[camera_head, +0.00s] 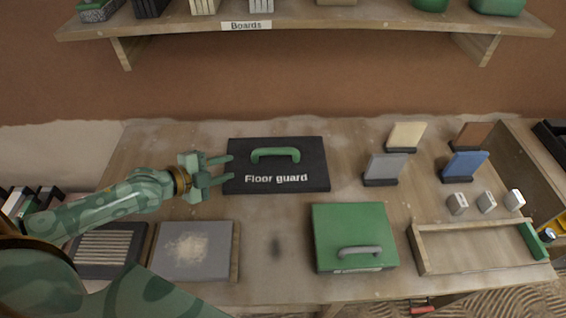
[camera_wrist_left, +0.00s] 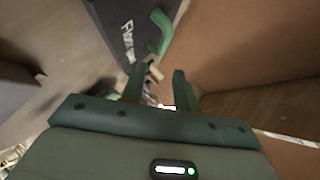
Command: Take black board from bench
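The black board (camera_head: 312,172) lies flat on the wooden bench (camera_head: 300,208), marked "Floor guard", with a green handle (camera_head: 275,154) on top. My left gripper (camera_head: 228,168) is at the board's left edge, fingers apart and pointing right toward it. I cannot tell whether a finger touches the board. In the left wrist view the board (camera_wrist_left: 118,30) and its green handle (camera_wrist_left: 160,34) show beyond the open fingers (camera_wrist_left: 160,88), with nothing held between them. My right gripper is in neither view.
A green case (camera_head: 340,225) with a grey handle lies in front of the board. A grey dusty plate (camera_head: 225,265) is at front left. Small upright panels (camera_head: 383,168), blocks (camera_head: 457,203) and a wooden tray (camera_head: 475,270) stand at right. A shelf (camera_head: 330,22) hangs above.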

